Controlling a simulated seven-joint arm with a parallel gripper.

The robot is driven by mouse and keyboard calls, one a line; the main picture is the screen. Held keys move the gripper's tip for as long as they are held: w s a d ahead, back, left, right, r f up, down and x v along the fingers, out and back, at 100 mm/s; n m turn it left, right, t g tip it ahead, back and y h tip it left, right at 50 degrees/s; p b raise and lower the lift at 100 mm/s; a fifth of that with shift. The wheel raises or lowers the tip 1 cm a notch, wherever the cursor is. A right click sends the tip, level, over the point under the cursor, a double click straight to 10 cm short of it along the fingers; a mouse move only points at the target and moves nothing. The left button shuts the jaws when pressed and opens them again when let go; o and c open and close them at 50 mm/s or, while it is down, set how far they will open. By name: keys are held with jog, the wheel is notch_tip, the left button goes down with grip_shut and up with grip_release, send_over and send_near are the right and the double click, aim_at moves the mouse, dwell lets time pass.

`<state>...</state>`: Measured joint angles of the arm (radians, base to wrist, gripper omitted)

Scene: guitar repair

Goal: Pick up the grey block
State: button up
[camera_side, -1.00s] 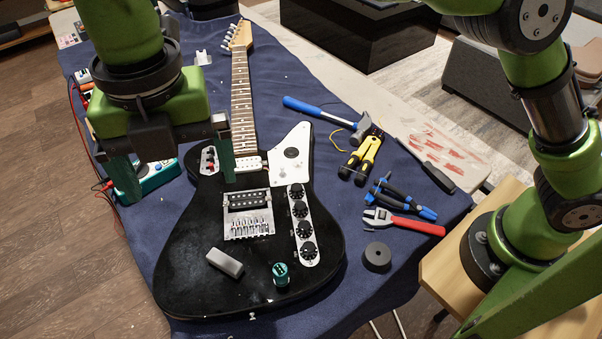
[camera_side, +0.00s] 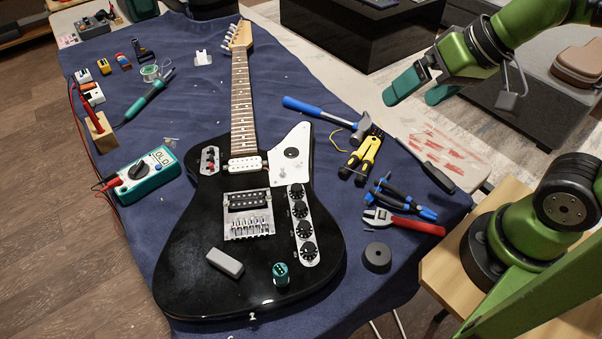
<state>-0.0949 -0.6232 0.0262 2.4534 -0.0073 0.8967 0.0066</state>
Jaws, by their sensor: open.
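The grey block (camera_side: 225,262) lies on the lower left of the black guitar body (camera_side: 190,275), left of a small teal cylinder (camera_side: 281,273). My gripper (camera_side: 422,92) is at the upper right, raised, far from the block. Its two teal fingers are apart with nothing visible between them. The block is in full view and nothing touches it from above.
The guitar lies on a blue cloth (camera_side: 375,285). Right of it are a hammer (camera_side: 318,108), yellow wire strippers (camera_side: 362,152), a red wrench (camera_side: 404,222) and a black ring (camera_side: 377,257). A multimeter (camera_side: 142,174) and a soldering iron (camera_side: 148,98) lie left.

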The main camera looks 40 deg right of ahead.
jog(key=shift+s+d+r+m+t, duration=0.2)
jog(key=shift+s+d+r+m, duration=0.1)
jog(key=shift+d, duration=0.35)
jog(key=shift+s+d+r+m+t, duration=0.2)
jog(key=shift+s+d+m, duration=0.1)
jog(key=shift+d, duration=0.3)
jog(key=shift+c, duration=0.6)
jog(key=shift+d+r, duration=0.1)
jog(key=shift+d, duration=0.1)
jog(key=shift+c, duration=1.3)
jog(key=c, duration=0.5)
